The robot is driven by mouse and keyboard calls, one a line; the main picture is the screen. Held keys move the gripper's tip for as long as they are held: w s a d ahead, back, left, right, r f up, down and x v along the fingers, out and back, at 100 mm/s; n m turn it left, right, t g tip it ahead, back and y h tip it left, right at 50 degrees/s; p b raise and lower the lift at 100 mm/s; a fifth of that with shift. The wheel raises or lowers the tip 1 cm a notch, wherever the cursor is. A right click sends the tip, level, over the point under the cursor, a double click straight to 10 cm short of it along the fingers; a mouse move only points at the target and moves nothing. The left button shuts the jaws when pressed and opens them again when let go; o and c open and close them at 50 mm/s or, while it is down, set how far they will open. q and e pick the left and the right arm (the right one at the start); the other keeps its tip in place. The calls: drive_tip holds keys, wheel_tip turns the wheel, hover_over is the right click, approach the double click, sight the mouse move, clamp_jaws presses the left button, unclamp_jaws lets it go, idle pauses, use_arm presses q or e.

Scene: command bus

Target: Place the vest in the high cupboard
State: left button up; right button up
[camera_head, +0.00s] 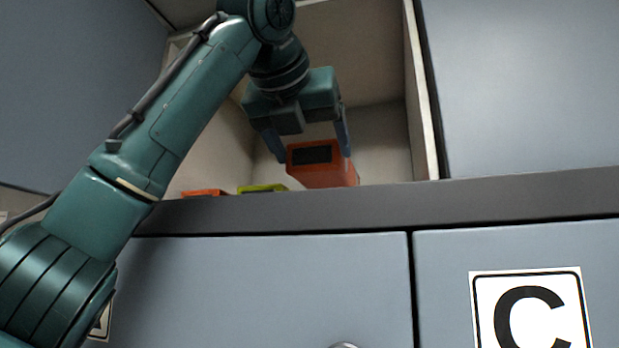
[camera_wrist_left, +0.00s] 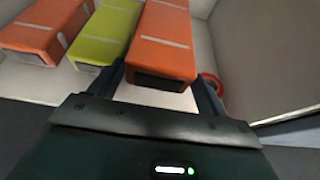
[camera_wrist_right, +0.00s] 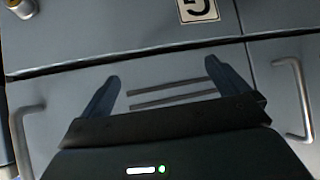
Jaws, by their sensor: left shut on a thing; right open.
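My left gripper (camera_head: 305,150) is inside the open high cupboard (camera_head: 420,120), its fingers shut on an orange folded vest (camera_head: 320,168) with a dark end panel. In the left wrist view, the held vest (camera_wrist_left: 168,45) lies between the fingers (camera_wrist_left: 163,88), a pale stripe across its top. I cannot tell whether it touches the cupboard floor. My right gripper (camera_wrist_right: 172,90) is open and empty in front of grey cabinet fronts, and the head view does not show it.
A yellow-green block (camera_wrist_left: 105,35) and another orange block (camera_wrist_left: 48,30) lie left of the held vest in the cupboard. A red ring-like thing (camera_wrist_left: 213,82) is to its right. The cupboard's front ledge (camera_head: 500,197) runs below. Cabinet handles (camera_wrist_right: 298,95) flank my right gripper.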

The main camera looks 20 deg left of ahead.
sight(309, 176)
use_arm(q)
drive_tip(key=shift+f, duration=2.4)
drive_tip(key=o, duration=1.2)
drive_tip(key=shift+c, duration=0.2)
drive_tip(key=shift+s, duration=0.1)
drive_tip(key=b+v, duration=0.1)
drive_tip(key=v, duration=1.1)
drive_tip(key=shift+b, duration=0.3)
